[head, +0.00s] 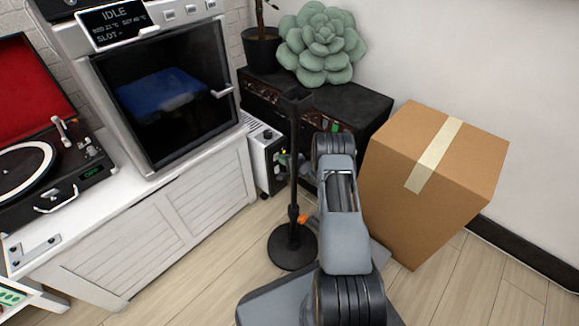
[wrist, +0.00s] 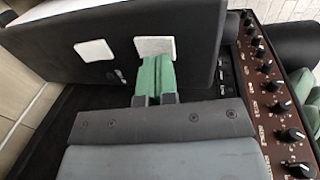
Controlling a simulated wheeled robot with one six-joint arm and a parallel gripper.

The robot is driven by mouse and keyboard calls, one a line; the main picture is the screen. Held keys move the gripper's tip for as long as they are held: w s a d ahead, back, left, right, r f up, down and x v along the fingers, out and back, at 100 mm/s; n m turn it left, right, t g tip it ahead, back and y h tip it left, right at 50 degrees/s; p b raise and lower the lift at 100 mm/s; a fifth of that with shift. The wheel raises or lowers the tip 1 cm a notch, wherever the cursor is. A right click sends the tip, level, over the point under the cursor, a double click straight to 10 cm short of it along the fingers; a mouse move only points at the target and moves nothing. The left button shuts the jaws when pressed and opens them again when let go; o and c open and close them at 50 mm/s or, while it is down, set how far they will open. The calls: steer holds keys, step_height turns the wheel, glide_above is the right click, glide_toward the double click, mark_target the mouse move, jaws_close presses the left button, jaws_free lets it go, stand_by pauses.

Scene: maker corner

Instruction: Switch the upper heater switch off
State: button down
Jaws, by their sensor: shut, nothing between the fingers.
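The heater (head: 263,150) is a white box with a dark front panel, standing low beside the white cabinet, partly hidden by the black stand. In the wrist view its dark panel (wrist: 60,50) carries two pale square switches. The view is turned, with the floor at left, so the upper switch (wrist: 153,46) is the right one and the lower switch (wrist: 94,52) the left. My gripper (wrist: 156,60) has its green fingers closed together, empty, with the tips at the upper switch's near edge. I cannot tell whether they touch it or which way the switch is tipped.
The black stand (head: 294,150) rises close to my arm. A dark amplifier (head: 360,100) with a row of knobs (wrist: 272,110) sits beside the heater. A cardboard box (head: 430,180) stands right of my arm. Wooden floor (head: 190,270) is open at front left.

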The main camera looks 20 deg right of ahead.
steer(key=shift+w+a+r, duration=0.1)
steer(key=shift+w+a, duration=0.05)
steer(key=shift+w, duration=0.25)
steer(key=shift+w+a+r+p, duration=0.1)
steer(key=shift+w+r+p, duration=0.15)
steer(key=shift+p, duration=0.2)
steer(key=r+p+v, duration=0.1)
steer(key=p+v, duration=0.4)
steer(key=v, duration=0.8)
steer(key=shift+r+g+p, duration=0.3)
steer(key=shift+r, duration=0.1)
steer(key=shift+s, duration=0.15)
